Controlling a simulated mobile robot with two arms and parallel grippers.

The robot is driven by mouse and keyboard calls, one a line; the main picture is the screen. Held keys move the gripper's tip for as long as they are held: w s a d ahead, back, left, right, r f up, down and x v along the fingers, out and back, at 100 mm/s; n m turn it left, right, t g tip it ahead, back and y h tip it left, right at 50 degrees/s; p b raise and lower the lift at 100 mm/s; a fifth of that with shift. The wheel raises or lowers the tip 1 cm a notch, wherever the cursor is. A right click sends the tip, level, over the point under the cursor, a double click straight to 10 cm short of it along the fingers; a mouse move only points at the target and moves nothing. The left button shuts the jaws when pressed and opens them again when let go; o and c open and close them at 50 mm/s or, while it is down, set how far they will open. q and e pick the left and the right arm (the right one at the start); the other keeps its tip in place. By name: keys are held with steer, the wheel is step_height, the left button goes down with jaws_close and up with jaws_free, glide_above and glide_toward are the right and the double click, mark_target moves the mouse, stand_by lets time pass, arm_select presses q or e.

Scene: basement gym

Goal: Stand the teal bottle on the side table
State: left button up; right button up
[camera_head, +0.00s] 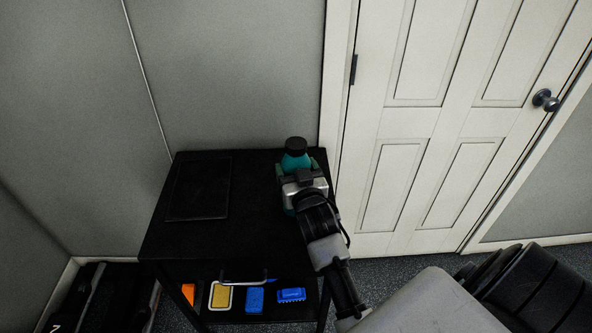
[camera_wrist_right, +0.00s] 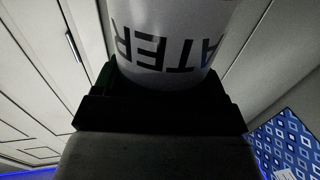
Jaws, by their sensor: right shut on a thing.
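The teal bottle (camera_head: 295,161) with a dark cap is upright at the right back part of the black side table (camera_head: 255,225). My right gripper (camera_head: 301,177) is shut around it, and the gripper hides its lower part. In the right wrist view the bottle (camera_wrist_right: 172,40) fills the top middle, white with dark upside-down letters, between the fingers (camera_wrist_right: 165,100). I cannot tell whether its base touches the tabletop. My left gripper is not in view.
A flat dark panel (camera_head: 199,188) lies on the table's left part; the middle is clear. The shelf below holds a blue box (camera_head: 255,300), a blue brush-like item (camera_head: 291,295) and a yellow item (camera_head: 221,296). A white door (camera_head: 400,150) stands at right.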

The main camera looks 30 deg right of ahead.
steer(key=shift+f, duration=0.2)
steer(key=o, duration=1)
steer(key=shift+c, duration=0.2)
